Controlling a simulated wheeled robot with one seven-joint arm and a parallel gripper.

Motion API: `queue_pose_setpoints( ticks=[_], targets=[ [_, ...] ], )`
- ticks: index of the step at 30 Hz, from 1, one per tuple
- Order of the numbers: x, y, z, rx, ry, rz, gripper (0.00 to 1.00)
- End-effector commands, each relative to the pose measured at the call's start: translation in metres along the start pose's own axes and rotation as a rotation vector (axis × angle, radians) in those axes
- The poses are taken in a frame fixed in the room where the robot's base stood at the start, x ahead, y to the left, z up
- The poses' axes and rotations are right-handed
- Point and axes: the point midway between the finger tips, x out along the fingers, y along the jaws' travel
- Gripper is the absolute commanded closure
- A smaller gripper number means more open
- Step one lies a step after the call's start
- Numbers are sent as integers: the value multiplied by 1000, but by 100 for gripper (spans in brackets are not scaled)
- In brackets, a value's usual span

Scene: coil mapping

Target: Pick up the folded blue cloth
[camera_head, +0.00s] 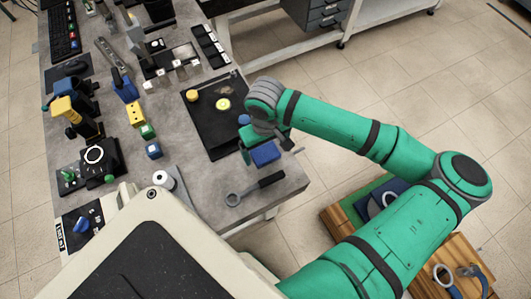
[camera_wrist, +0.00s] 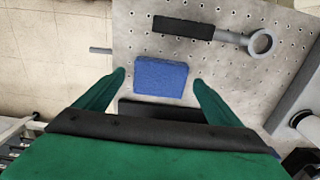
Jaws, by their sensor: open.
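The folded blue cloth (camera_head: 265,154) is a small blue block shape near the right edge of the grey table in the head view. In the wrist view the cloth (camera_wrist: 161,77) lies flat between and slightly beyond my two green fingertips. My gripper (camera_wrist: 160,82) is open, with one finger on each side of the cloth and a visible gap on both sides. In the head view the arm and wrist hide most of my gripper. I cannot tell the height of the fingers above the table.
A black-handled ring tool (camera_head: 255,188) lies near the cloth, and it also shows in the wrist view (camera_wrist: 215,33). A black mat (camera_head: 213,126) with yellow round pieces lies behind. A white spool (camera_head: 163,181) and small coloured blocks (camera_head: 148,131) stand to the left. The table edge is close.

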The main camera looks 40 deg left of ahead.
Motion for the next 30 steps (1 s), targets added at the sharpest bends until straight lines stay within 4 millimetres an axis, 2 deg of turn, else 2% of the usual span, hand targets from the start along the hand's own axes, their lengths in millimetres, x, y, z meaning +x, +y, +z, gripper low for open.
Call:
queue_pose_setpoints(
  ticks=[8,9,14,15,24,30],
  targets=[
    [5,0,0,-2,1,1,12],
    [5,0,0,-2,1,1,14],
    [5,0,0,-1,1,1,52],
    [5,0,0,-1,1,1,56],
    [2,0,0,0,2,1,56],
    [-24,0,0,-2,3,0,56]
  ],
)
